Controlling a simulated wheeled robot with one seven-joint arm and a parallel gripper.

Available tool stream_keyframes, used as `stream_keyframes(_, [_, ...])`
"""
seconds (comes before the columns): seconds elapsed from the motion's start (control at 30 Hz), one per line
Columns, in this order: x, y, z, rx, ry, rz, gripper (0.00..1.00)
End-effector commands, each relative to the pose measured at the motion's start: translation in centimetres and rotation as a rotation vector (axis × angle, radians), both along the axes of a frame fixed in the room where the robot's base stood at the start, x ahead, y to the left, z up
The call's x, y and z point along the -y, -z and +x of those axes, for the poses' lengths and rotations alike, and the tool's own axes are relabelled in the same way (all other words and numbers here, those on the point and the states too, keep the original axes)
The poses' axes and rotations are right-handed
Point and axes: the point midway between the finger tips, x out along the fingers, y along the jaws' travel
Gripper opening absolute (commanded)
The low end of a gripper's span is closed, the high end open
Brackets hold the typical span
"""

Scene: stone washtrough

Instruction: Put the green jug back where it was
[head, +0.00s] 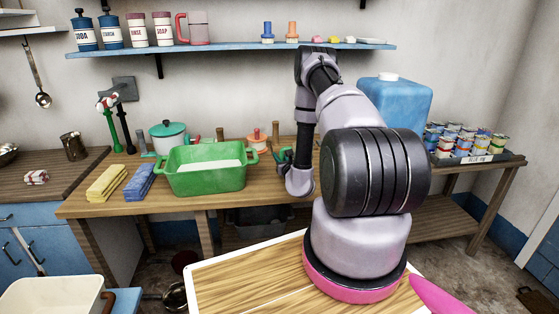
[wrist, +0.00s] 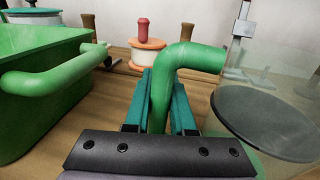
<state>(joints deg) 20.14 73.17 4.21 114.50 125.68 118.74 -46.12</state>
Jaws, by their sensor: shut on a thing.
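My gripper (wrist: 160,98) has its teal fingers closed on the upright part of a green handle (wrist: 190,57) in the wrist view. The handle belongs to the green jug, whose clear, see-through body (wrist: 285,75) is at the right of that view. A dark round disc (wrist: 268,122) shows within the jug's outline; I cannot tell whether it is liquid or something else. In the head view my gripper (head: 284,157) is low over the wooden table, right of the green basin. My arm hides most of the jug there. I cannot tell whether the jug touches the table.
The green basin (head: 208,178) stands close left of my gripper. An orange-and-white spool-like thing (wrist: 147,52) stands behind it. A blue container (head: 395,103) and a tray of cans (head: 480,157) are at right. A blue shelf (head: 240,49) holds a pink jug (head: 194,28).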

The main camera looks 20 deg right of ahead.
Motion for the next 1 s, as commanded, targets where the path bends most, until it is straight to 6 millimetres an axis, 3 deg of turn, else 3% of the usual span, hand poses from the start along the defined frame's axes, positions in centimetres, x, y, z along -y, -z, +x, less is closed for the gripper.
stream_keyframes(0.1, [0.0, 1.2, 0.0, 0.001, 0.001, 0.0, 0.0])
stream_keyframes(0.43, [0.0, 1.5, 0.0, 0.0, 0.0, 0.0, 0.0])
stream_keyframes(0.47, [0.0, 1.5, 0.0, 0.0, 0.0, 0.0, 0.3])
stream_keyframes(0.5, [0.0, 1.5, 0.0, 0.0, 0.0, 0.0, 0.45])
stream_keyframes(0.53, [0.0, 1.5, 0.0, 0.0, 0.0, 0.0, 0.52])
stream_keyframes(0.9, [0.0, 1.0, 0.0, 0.002, 0.0, 0.0, 0.52])
stream_keyframes(1.0, [-0.2, 1.2, -1.1, -0.001, -0.002, 0.0, 0.52])
